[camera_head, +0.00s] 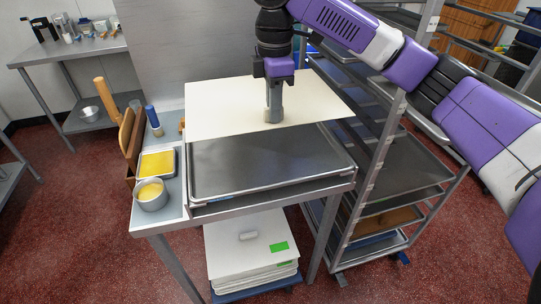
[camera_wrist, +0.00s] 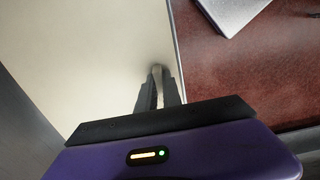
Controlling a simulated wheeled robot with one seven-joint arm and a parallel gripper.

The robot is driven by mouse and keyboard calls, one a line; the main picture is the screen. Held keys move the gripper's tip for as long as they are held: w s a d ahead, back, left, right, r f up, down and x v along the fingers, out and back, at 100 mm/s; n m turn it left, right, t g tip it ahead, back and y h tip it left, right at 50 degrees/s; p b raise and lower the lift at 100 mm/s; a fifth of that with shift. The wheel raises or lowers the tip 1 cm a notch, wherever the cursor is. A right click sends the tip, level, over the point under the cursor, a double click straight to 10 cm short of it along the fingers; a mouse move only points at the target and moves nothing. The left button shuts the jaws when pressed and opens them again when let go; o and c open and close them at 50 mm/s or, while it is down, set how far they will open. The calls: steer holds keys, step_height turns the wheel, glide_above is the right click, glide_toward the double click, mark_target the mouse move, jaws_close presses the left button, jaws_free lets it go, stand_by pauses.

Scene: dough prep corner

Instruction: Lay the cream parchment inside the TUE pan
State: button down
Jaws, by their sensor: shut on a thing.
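The cream parchment (camera_head: 222,105) is a flat, stiff-looking sheet held above the far part of a grey sheet pan (camera_head: 270,165) on the steel table. The pan's near part shows bare and empty; its far part is hidden by the sheet. No TUE label is legible. My gripper (camera_head: 274,116) points down and is shut on the parchment near its front edge. In the wrist view, the fingers (camera_wrist: 158,88) pinch the parchment (camera_wrist: 90,50) close to its edge.
A pan of yellow stuff (camera_head: 157,164), a round tin (camera_head: 151,195) and a blue-handled tool (camera_head: 153,118) stand left of the pan. A tray rack (camera_head: 375,165) stands close at the right. A white stack (camera_head: 245,245) sits below the table.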

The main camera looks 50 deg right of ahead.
mark_target(273, 175)
step_height(273, 175, down, 18)
steer(key=shift+r+p, duration=0.1)
steer(key=shift+p, duration=0.5)
steer(key=c, duration=1.5)
jaws_free()
